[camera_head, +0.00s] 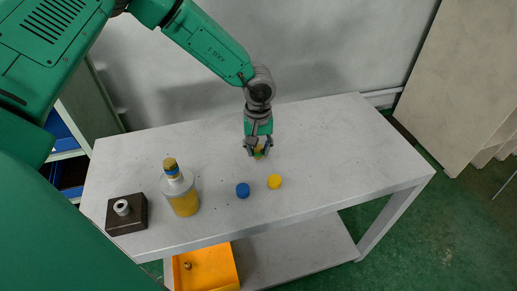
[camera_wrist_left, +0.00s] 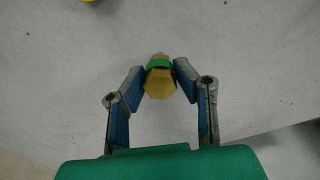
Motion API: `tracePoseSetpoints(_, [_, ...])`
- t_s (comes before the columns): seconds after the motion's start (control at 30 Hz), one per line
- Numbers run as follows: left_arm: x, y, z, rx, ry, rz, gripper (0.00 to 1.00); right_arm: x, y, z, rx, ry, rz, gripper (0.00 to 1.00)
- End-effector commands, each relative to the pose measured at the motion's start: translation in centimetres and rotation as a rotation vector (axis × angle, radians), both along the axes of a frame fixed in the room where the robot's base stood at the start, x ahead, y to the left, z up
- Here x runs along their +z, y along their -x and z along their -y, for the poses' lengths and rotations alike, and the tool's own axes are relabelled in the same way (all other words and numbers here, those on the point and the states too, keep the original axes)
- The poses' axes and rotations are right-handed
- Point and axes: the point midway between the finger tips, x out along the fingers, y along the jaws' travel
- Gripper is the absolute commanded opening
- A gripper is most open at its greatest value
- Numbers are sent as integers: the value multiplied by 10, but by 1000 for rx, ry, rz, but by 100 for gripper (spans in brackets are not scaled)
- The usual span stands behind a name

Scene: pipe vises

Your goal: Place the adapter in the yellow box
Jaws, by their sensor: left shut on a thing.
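The adapter (camera_wrist_left: 160,78) is a brass hexagonal piece with a green band, seen in the left wrist view between my left gripper's fingers. In the head view a small part of the adapter (camera_head: 258,153) shows at the fingertips. My left gripper (camera_head: 257,152) points down over the back middle of the table and is shut on the adapter; it also shows in the left wrist view (camera_wrist_left: 160,80). Whether the adapter touches the table is hard to tell. The yellow box (camera_head: 207,270) is on the lower shelf at the front, partly cut off, with a small brass-coloured piece inside. My right gripper is not in view.
The table's right side is clear. Its front edge overhangs the box.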

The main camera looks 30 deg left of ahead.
Motion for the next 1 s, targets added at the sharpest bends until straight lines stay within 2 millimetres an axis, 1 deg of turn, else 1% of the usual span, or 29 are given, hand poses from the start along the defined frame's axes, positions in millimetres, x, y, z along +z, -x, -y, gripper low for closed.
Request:
tracePoseSetpoints(0.17, [0, 1, 0, 0, 0, 0, 0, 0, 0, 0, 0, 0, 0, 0])
tracePoseSetpoints(0.2, [-1, 1, 0, 0, 1, -1, 32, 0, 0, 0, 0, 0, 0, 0])
tracePoseSetpoints(0.23, [-1, 0, 0, 0, 1, -1, 43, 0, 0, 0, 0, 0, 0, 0])
tracePoseSetpoints(0.27, [-1, 0, 0, 0, 1, -1, 46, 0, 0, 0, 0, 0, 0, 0])
tracePoseSetpoints(0.57, [0, 0, 0, -1, 0, 0, 46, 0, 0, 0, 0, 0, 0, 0])
tracePoseSetpoints(0.67, [7, 0, 0, 0, 2, 1, 46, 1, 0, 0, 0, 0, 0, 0])
tracePoseSetpoints(0.77, [22, 0, 1, 0, 2, 2, 46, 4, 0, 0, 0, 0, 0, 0])
tracePoseSetpoints(1.0, [75, -1, 0, 0, 2, 4, 46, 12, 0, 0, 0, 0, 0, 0])
